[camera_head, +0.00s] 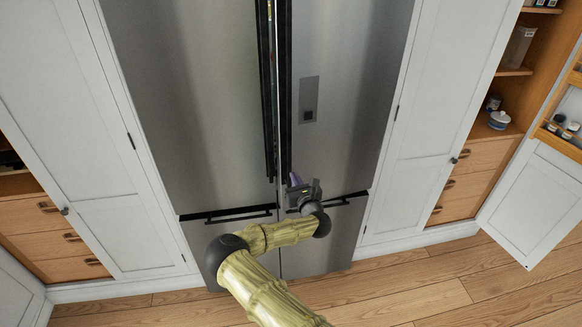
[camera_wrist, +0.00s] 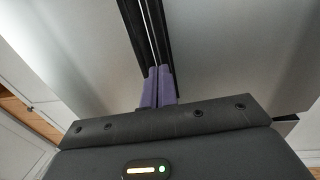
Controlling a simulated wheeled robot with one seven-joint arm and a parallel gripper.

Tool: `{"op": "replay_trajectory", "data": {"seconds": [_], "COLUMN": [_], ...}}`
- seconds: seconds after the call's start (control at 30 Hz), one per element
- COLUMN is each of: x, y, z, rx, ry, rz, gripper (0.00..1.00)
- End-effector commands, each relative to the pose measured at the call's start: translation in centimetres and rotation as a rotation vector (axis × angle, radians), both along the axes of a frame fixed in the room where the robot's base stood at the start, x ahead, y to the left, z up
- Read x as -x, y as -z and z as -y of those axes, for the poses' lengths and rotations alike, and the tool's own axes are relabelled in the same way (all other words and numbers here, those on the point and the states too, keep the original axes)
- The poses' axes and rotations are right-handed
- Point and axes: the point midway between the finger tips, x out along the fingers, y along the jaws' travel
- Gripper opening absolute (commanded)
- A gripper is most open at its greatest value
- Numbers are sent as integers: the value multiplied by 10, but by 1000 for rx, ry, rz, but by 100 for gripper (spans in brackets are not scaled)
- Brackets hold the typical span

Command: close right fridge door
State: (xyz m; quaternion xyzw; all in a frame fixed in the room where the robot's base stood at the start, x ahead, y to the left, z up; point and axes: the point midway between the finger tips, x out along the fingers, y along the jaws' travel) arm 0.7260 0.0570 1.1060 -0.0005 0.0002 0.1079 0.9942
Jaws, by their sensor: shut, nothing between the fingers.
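The right fridge door (camera_head: 345,80) is a tall steel panel with a small grey panel on it. It looks about flush with the left fridge door (camera_head: 190,90). A thin bright line shows between the two doors; I cannot tell whether the right door is fully closed. The black right handle (camera_head: 286,90) runs down its inner edge. My gripper (camera_head: 295,179) is in front of the right door near the handle's lower end. In the wrist view, its purple fingers (camera_wrist: 158,86) are together and empty, pointing at the handles. Whether they touch the door is hidden.
Two lower drawers with black handles (camera_head: 238,214) sit below the doors. White cabinets (camera_head: 430,120) flank the fridge. An open cabinet door (camera_head: 530,205) stands at the far right beside wooden shelves. The wooden floor (camera_head: 400,290) in front is clear.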

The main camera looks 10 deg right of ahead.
Motion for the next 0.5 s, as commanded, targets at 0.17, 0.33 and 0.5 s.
{"op": "replay_trajectory", "data": {"seconds": [0.17,0.33,0.5], "x": [-21,-36,-44], "y": [-4,-2,-1], "z": [-5,-8,-10], "rx": [-2,-2,-1], "ry": [-1,0,0], "rz": [1,0,0], "gripper": [0,0,0]}}
